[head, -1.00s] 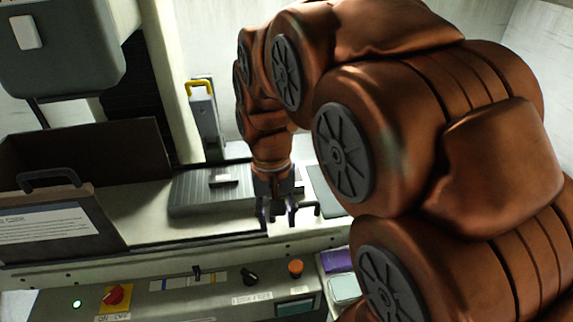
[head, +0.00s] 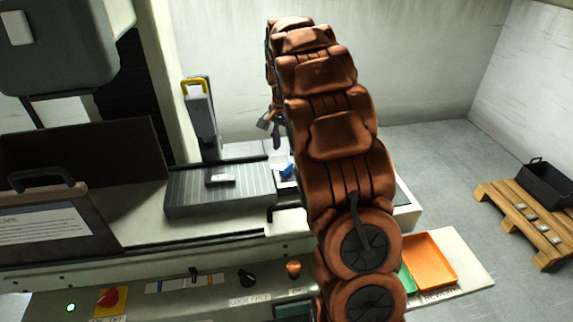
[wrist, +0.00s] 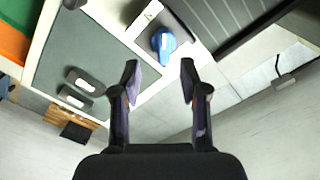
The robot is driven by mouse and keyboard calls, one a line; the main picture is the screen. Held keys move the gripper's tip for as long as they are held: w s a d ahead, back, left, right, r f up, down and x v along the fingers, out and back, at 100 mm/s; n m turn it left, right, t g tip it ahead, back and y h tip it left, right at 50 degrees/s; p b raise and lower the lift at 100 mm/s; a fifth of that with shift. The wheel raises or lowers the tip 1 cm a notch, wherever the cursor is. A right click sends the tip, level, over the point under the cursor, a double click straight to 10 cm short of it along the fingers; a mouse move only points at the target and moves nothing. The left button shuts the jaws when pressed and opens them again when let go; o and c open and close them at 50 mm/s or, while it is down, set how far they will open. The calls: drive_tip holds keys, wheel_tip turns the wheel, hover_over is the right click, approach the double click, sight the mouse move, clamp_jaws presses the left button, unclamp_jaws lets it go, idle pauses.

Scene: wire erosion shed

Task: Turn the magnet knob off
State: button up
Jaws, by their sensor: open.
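My gripper (wrist: 160,78) is open and empty, with the knob apart from both fingers. In the head view my gripper (head: 269,130) hangs above and behind the knob, partly hidden by my arm. A small metal block (head: 220,180) lies on the chuck.
The front panel has a red knob on a yellow plate (head: 110,300), a black knob (head: 246,278) and an orange button (head: 293,268). A yellow-handled upright (head: 199,110) stands behind the chuck. An orange tray (head: 430,258) lies at right. Beyond is a pallet (head: 520,215).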

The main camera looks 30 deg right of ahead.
sight(286, 166)
drive_tip(key=shift+w+d+f, duration=0.25)
drive_tip(key=shift+w+d, duration=0.25)
drive_tip(key=shift+d, duration=0.05)
drive_tip(key=shift+f, duration=0.2)
wheel_tip(286, 166, down, 6)
drive_tip(key=shift+p, duration=1.2)
drive_tip(key=shift+f, duration=0.75)
clamp_jaws()
